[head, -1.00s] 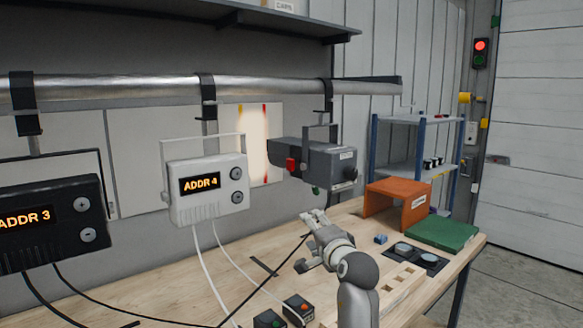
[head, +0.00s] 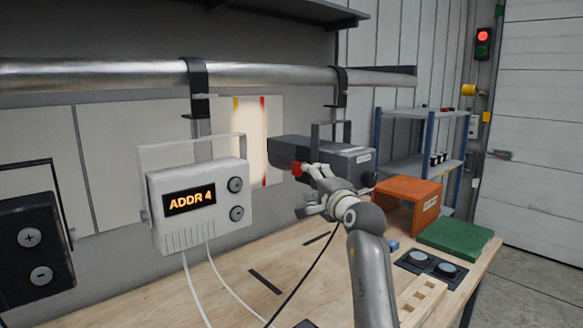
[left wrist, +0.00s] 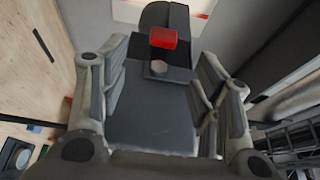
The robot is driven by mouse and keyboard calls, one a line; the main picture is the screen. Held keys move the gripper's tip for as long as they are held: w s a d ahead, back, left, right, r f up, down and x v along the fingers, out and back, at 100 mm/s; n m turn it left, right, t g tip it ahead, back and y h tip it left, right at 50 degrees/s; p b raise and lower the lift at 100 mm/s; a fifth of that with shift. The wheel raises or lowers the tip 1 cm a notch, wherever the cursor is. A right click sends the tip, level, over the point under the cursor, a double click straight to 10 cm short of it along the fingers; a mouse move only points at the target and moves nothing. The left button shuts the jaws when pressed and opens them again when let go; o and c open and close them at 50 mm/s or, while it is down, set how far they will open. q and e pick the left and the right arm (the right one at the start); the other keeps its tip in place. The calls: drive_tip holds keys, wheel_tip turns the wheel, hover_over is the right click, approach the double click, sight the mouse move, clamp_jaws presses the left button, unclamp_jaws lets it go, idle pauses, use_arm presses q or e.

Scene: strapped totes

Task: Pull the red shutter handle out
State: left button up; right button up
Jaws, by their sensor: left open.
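The red shutter handle (head: 297,168) is a small red block on the side of a dark grey lamp housing (head: 345,156) that hangs from the pipe. My left gripper (head: 308,190) is open beside the lamp, one finger close to the handle and the other lower. In the left wrist view the red handle (left wrist: 163,38) shows just beyond and between the open fingertips (left wrist: 160,58), against the housing (left wrist: 150,110). Nothing is held. I cannot tell whether any finger touches. My right gripper is not in view.
A white ADDR 4 box (head: 200,205) hangs left of the lamp, with cables running down to the wooden bench (head: 255,255). The metal pipe (head: 270,77) crosses above. An orange stand (head: 408,205) and green block (head: 455,238) are at right.

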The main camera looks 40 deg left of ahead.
sight(299, 171)
use_arm(q)
drive_tip(key=p+x, duration=0.1)
drive_tip(key=x, duration=0.1)
drive_tip(key=r+p+x, duration=0.1)
drive_tip(key=x, duration=0.2)
drive_tip(key=shift+w+a+r, duration=0.1)
drive_tip(key=shift+a+r, duration=0.05)
drive_tip(key=shift+a, duration=0.05)
drive_tip(key=x, duration=0.2)
drive_tip(key=f+p+x, duration=0.1)
drive_tip(key=x, duration=0.1)
drive_tip(key=shift+w+a, duration=0.1)
drive_tip(key=shift+a, duration=0.1)
drive_tip(key=shift+w+a+p, duration=0.15)
drive_tip(key=shift+a+p, duration=0.1)
drive_tip(key=shift+p, duration=0.05)
drive_tip(key=shift+r, duration=0.1)
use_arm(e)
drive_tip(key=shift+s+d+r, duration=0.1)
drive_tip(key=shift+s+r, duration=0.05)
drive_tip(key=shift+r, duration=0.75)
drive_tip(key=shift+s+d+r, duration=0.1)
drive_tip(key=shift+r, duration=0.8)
use_arm(q)
drive_tip(key=shift+w+a, duration=0.1)
drive_tip(key=shift+c, duration=0.5)
clamp_jaws()
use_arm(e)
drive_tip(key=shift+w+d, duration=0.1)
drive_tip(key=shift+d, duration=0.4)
